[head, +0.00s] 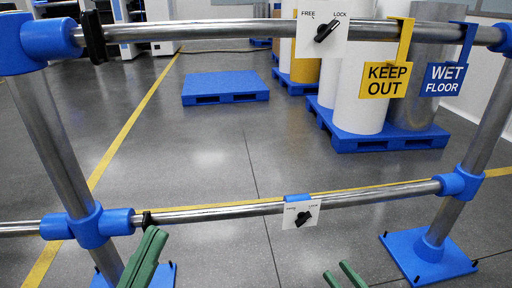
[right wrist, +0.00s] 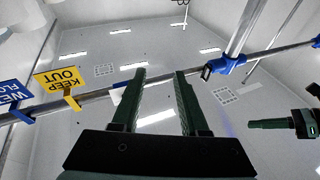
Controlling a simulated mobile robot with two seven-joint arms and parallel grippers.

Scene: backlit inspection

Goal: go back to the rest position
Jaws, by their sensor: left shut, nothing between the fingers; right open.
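My left gripper (head: 153,236) is at the bottom left of the head view, its green fingers together and empty. Its tips show just below the lower rail, near a black clip. My right gripper (head: 340,272) is low in the head view, right of the middle, with only its fingertips showing. They are apart, with nothing between them, below the lower knob plate. In the right wrist view the right gripper (right wrist: 161,76) points up, its two fingers spread and empty. My left gripper also shows at the right edge of that view (right wrist: 255,124).
A steel rail frame with blue joints stands ahead: upper rail (head: 220,30), lower rail (head: 380,194). Plates with black knobs hang on the upper (head: 306,46) and lower (head: 288,217) rails. Yellow KEEP OUT (head: 384,92) and blue WET FLOOR (head: 444,92) signs hang right. Pallets (head: 225,97) stand behind.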

